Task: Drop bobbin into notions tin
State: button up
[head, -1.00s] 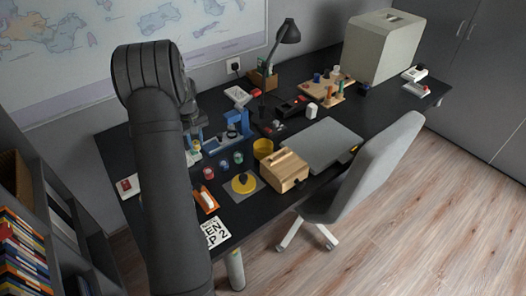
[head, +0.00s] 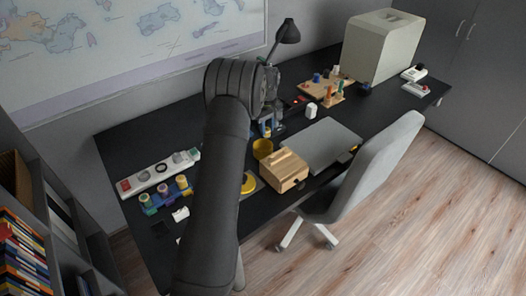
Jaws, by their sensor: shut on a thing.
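The yellow round container (head: 262,149), which looks like the notions tin, stands on the dark desk just right of my forearm. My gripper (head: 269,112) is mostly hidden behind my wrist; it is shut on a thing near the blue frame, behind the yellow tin. The held thing itself cannot be made out. No bobbin shows clearly; small spool-like pieces sit in a colored rack (head: 166,194) on the left of the desk.
A wooden box (head: 286,172) and a closed grey laptop (head: 314,144) lie right of the tin. A pegboard (head: 327,89), black lamp (head: 286,33) and large pale case (head: 383,47) stand farther back. A white strip (head: 158,172) lies left. A chair (head: 374,170) stands in front.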

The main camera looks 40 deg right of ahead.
aim_at(267, 136)
jog(key=shift+f, duration=2.35)
jog(key=o, duration=1)
notch_tip(267, 136, up, 18)
jog(key=shift+f, duration=0.25)
